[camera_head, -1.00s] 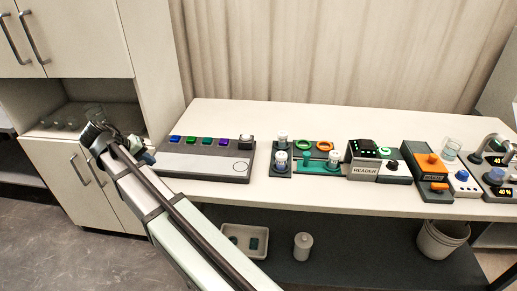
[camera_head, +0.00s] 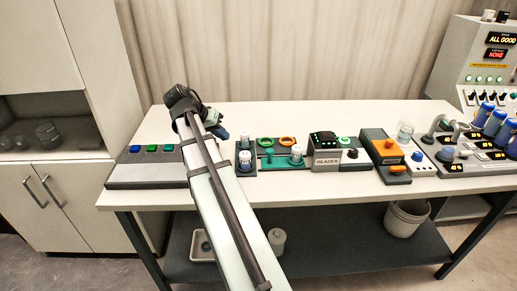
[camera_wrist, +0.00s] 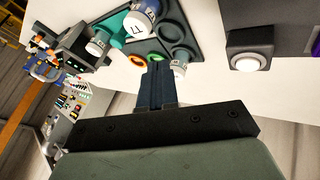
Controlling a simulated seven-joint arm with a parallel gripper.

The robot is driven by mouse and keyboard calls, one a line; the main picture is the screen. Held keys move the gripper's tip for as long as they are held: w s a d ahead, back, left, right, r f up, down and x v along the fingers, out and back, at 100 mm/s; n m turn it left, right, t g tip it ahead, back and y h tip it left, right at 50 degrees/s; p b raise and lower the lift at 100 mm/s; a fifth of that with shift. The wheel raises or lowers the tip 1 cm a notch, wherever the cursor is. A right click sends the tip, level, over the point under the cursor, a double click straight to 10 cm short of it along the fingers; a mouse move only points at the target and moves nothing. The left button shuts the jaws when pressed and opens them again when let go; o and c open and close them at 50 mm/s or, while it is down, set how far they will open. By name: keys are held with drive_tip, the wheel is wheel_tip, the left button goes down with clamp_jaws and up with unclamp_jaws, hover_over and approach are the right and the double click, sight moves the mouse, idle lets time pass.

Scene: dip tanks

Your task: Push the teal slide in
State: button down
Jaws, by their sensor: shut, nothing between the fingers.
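The teal slide (camera_head: 282,163) lies in a dark housing on the bench, left of the black reader (camera_head: 325,148).
A button panel (camera_head: 150,170) is at the left, an orange device (camera_head: 382,150) at the right. Free bench (camera_head: 230,113) lies behind.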

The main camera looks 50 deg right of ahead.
drive_tip(key=shift+m, duration=0.4)
drive_tip(key=s+d+f, duration=0.1)
drive_tip(key=d+f, duration=0.1)
drive_tip(key=s+d+f, duration=0.2)
drive_tip(key=d+f, duration=0.1)
drive_tip(key=s+d+f, duration=0.1)
drive_tip(key=d+f, duration=0.1)
drive_tip(key=shift+s+d+f, duration=0.15)
drive_tip(key=shift+d, duration=0.1)
drive_tip(key=shift+s+d+f, duration=0.2)
drive_tip(key=shift+s+d, duration=0.4)
drive_tip(key=shift+s, duration=0.3)
drive_tip(key=shift+s+d, duration=0.55)
drive_tip(key=shift+s, duration=0.3)
drive_tip(key=shift+s+d, duration=0.1)
hover_over(287, 161)
drive_tip(key=shift+s, duration=0.1)
